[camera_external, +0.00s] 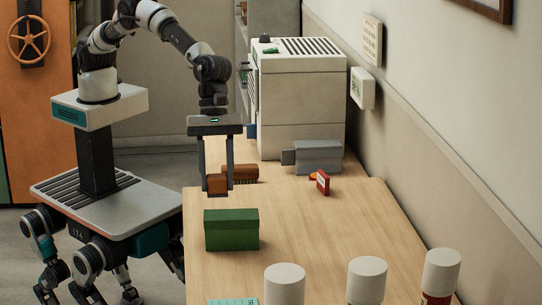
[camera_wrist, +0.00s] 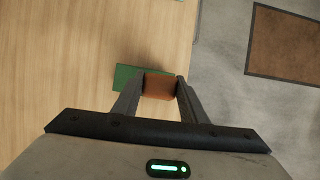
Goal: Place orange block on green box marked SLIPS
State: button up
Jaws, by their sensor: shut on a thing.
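The orange block (camera_external: 217,184) is between the fingers of my gripper (camera_external: 217,186), held in the air above the table. In the wrist view the block (camera_wrist: 159,87) sits between the two fingertips of my gripper (camera_wrist: 160,87). The green box (camera_external: 231,231) stands on the table near its left edge, below and nearer the camera than the block. In the wrist view part of the green box (camera_wrist: 126,76) shows beside and behind the block; the block and fingers hide the rest. I cannot read a SLIPS mark on it.
A brown brush-like object (camera_external: 242,173) lies behind my gripper. A large white machine (camera_external: 300,100), a grey device (camera_external: 318,157) and a small red item (camera_external: 323,183) are further back. White cylinders (camera_external: 285,284) stand at the front. The table's middle (camera_external: 320,225) is clear.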

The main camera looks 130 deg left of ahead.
aim_at(217, 197)
jog(key=shift+f, duration=2.55)
jog(key=shift+f, duration=0.2)
jog(key=o, duration=1.1)
jog(key=shift+c, duration=0.2)
